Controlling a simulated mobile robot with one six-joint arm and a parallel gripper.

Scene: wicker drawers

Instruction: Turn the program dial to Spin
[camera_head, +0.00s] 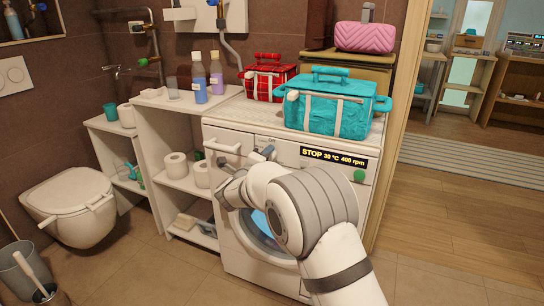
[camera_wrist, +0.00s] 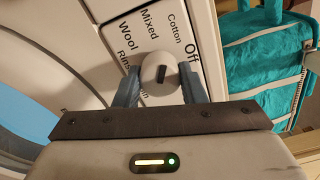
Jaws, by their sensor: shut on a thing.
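The white washing machine (camera_head: 238,222) stands in the middle of the head view. Its display (camera_head: 333,158) reads "STOP 30 °C 400 rpm". In the wrist view the round program dial (camera_wrist: 161,66) is pale with a short dark mark on its face. Labels around it read Off, Cotton, Mixed, Wool and Rinse; another label below is partly hidden, ending in "in". My gripper (camera_wrist: 160,86) is shut on the dial, one finger on each side. In the head view my gripper (camera_head: 262,154) is at the panel's left half, and the dial cannot be made out there.
A turquoise bag (camera_head: 325,115) and a red checked bag (camera_head: 268,84) sit on the machine top. A green button (camera_head: 359,175) is under the display. A white shelf (camera_head: 150,140) with bottles and paper rolls stands left. The floor at right is clear.

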